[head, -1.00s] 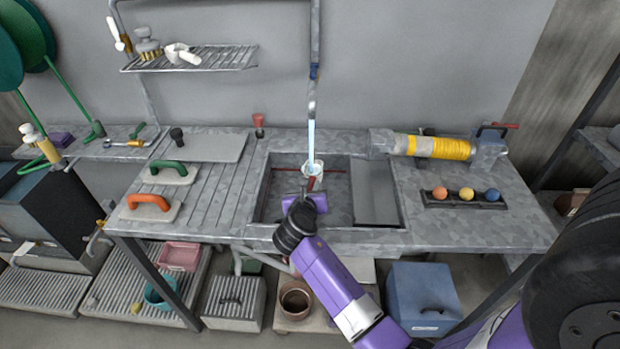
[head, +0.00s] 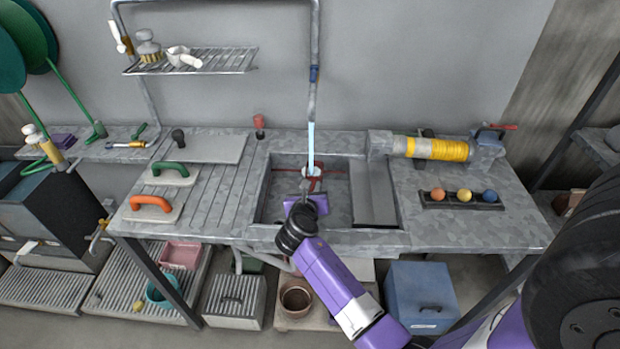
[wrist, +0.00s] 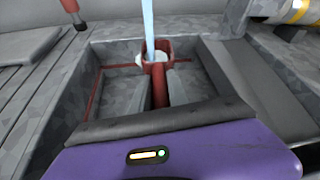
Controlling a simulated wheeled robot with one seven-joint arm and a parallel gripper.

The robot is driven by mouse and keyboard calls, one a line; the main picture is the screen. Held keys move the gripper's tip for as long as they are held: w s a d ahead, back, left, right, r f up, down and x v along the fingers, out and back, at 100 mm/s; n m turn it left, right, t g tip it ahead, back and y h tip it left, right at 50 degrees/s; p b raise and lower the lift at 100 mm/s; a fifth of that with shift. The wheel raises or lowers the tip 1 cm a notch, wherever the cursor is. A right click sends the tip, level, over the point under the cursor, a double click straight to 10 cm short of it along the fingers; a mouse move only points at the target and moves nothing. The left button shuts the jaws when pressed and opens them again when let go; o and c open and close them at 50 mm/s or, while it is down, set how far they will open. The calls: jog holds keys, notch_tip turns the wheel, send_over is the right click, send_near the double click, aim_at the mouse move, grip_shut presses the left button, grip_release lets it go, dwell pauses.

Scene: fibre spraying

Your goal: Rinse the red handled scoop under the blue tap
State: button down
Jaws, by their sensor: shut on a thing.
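The scoop (head: 311,169) is over the sink basin, with the water stream (head: 311,142) coming down onto its bowl. The stream falls from the tap (head: 314,74), a grey pipe with a blue band. My gripper (wrist: 159,84) is shut on the red handle (wrist: 159,92), one grey finger on each side. In the head view my gripper (head: 309,190) is mostly hidden by my purple wrist.
The sink basin (head: 275,205) has close walls around my gripper. A grey panel (head: 373,195) covers its right side. A red-topped knob (head: 259,121) stands behind the basin. A tray of coloured balls (head: 436,200) and a yellow-wrapped cylinder (head: 435,149) lie to the right.

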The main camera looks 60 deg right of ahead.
jog(key=shift+s+a+r+p, duration=0.1)
jog(key=shift+s+a+p, duration=0.7)
jog(key=shift+s+a, duration=0.05)
jog(key=shift+s+a+p, duration=1.25)
jog(key=shift+s+a, duration=0.7)
jog(key=shift+s, duration=0.1)
jog(key=s+a+r+p, duration=0.3)
jog(key=p, duration=0.1)
jog(key=shift+s+a+r, duration=0.25)
jog(key=shift+s+r, duration=0.05)
jog(key=shift+r, duration=0.1)
dwell(0.3)
